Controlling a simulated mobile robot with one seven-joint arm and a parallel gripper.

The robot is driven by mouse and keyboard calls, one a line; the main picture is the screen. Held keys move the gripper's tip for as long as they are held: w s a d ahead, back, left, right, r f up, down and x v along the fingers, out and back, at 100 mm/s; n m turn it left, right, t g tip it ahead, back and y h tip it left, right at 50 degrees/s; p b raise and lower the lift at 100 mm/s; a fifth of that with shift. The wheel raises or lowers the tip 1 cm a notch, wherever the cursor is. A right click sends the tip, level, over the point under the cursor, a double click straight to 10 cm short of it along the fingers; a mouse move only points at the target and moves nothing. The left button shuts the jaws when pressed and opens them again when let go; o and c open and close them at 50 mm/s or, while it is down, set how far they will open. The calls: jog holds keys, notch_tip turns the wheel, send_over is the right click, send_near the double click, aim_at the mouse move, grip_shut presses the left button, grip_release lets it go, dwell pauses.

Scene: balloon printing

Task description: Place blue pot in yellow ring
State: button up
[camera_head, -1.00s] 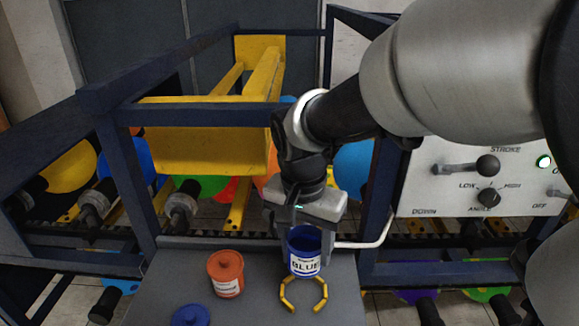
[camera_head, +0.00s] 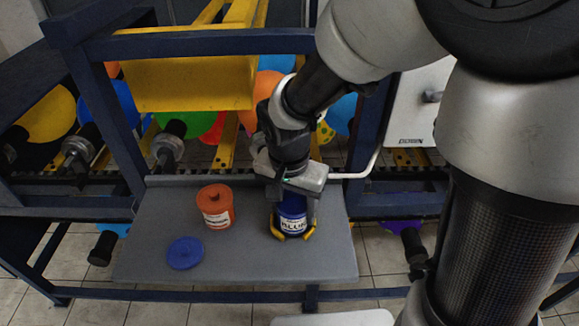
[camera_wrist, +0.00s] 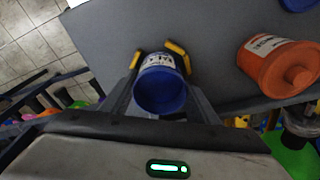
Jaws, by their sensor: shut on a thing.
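The blue pot (camera_head: 292,222) with a white label is upright at the yellow ring (camera_head: 309,233) on the grey table. Parts of the ring show on both sides of the pot's lower part, so the pot appears to stand inside it. My gripper (camera_head: 291,200) comes down from above and is shut on the pot. In the wrist view the pot (camera_wrist: 160,92) sits between my two fingers, its open top towards the camera, with yellow ring pieces (camera_wrist: 177,48) beyond it. Whether the pot's base touches the table is hidden.
An orange lidded pot (camera_head: 215,207) stands left of the blue pot. A blue lid (camera_head: 185,253) lies flat at the table's front left. The grey table (camera_head: 240,262) is bare in front. A navy frame with balloons and rollers stands behind.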

jog(key=shift+f, duration=0.2)
jog(key=o, duration=1.2)
jog(key=shift+r, duration=0.1)
notch_tip(320, 180, up, 12)
jog(key=s+f+p, duration=0.1)
jog(key=s+d+r+n+t, duration=0.4)
jog(key=s+d+r, duration=0.3)
jog(key=s+d, duration=0.2)
jog(key=shift+d+r+n+y, duration=0.3)
jog(key=shift+d+r+n, duration=0.1)
jog(key=shift+d+n, duration=0.4)
jog(key=shift+s, duration=0.1)
